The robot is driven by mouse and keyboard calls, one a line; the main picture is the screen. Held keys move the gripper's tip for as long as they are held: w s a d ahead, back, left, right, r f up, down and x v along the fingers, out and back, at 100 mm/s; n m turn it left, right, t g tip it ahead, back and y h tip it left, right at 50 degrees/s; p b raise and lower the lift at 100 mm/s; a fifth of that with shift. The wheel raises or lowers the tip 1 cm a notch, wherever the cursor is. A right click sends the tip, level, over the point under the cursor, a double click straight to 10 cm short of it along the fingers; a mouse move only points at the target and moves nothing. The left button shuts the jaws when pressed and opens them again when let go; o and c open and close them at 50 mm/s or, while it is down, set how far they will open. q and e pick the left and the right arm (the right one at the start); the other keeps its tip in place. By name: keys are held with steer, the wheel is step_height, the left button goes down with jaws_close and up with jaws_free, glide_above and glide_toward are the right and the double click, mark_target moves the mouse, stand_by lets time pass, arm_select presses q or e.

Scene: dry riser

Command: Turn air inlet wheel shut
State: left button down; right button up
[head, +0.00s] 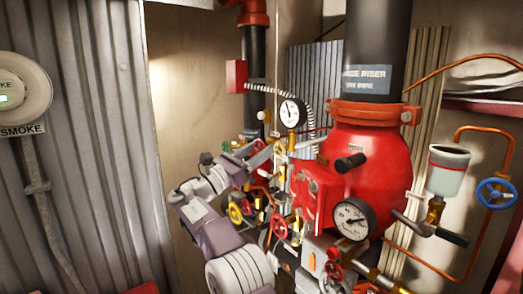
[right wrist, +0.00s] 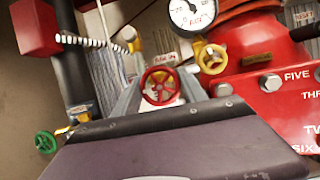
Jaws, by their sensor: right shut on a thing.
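A small red handwheel (right wrist: 159,86) on a brass-yellow valve stem shows in the right wrist view, with a small tag above it too blurred to read surely. My right gripper (right wrist: 160,92) has one grey finger on each side of the wheel and is shut on it. In the head view my right gripper (head: 268,154) reaches into the pipework left of the red valve body (head: 372,160); the held wheel is largely hidden there. I cannot tell how far the wheel is turned. My left gripper is out of view.
Pressure gauges (head: 293,112) stand close by. A yellow wheel (head: 235,212), other red wheels (head: 278,226) and a blue wheel (head: 496,193) crowd around. A green wheel (right wrist: 45,142) is at lower left in the wrist view. The corrugated wall (head: 95,150) is at left.

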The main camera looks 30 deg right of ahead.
stand_by(0.4)
steer(key=o, duration=1.1)
steer(key=shift+o, duration=1.4)
steer(key=shift+a, duration=0.15)
steer(key=shift+a+r, duration=0.1)
steer(key=shift+a, duration=0.25)
steer(key=shift+a+f, duration=0.15)
steer(key=shift+f, duration=0.1)
steer(key=b+v, duration=0.2)
steer(key=v, duration=0.1)
steer(key=shift+f+b, duration=0.35)
steer(key=shift+b, duration=0.05)
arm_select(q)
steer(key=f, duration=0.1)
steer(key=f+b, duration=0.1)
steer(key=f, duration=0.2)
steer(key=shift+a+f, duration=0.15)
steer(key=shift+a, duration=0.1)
arm_select(e)
glide_toward(258, 152)
steer(key=shift+w+r, duration=0.1)
steer(key=shift+r, duration=0.5)
